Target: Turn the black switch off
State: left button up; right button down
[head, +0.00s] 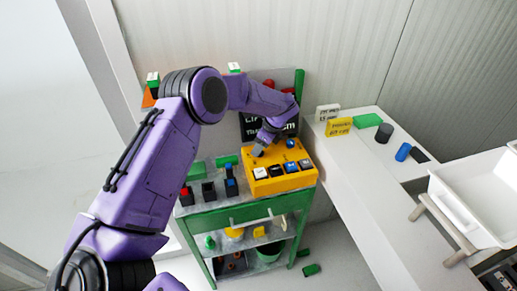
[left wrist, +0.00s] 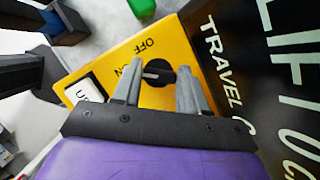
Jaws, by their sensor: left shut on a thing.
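The black switch (left wrist: 158,73) is a round rotary knob with a raised bar, set in the yellow control box (head: 284,184). OFF and ON are printed beside it in the left wrist view, and the bar lies roughly toward the ON side. My left gripper (left wrist: 157,92) has a grey finger on each side of the knob and is shut on it. In the head view my left gripper (head: 259,150) is at the box's back left corner and hides the switch. My right gripper is not in view.
Several push buttons line the box's front, including a white one (left wrist: 84,92). A black sign (left wrist: 275,70) stands behind the box. Small switches (head: 208,190) stand left on the green bench (head: 235,213). A white counter (head: 355,185) with small items is on the right.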

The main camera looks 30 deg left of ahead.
pick_arm(q)
jog(key=m+b, duration=0.1)
jog(key=b, duration=0.1)
jog(key=m+t+b, duration=0.1)
jog(key=m, duration=0.1)
jog(key=m+t+b, duration=0.1)
jog(key=m+b, duration=0.1)
jog(key=shift+s+d+f+b, duration=0.2)
jog(key=shift+f+b, duration=0.15)
jog(key=shift+f, duration=0.05)
jog(key=m+b, duration=0.1)
jog(key=m, duration=0.1)
jog(key=shift+r+m+t+h, duration=0.1)
jog(key=shift+m+t+h, duration=0.2)
jog(key=shift+m+t, duration=0.1)
jog(key=shift+s+r+m+t+b, duration=0.1)
jog(key=shift+m+t+b, duration=0.4)
jog(key=shift+m, duration=0.9)
jog(key=o, duration=0.8)
jog(key=shift+r, duration=0.1)
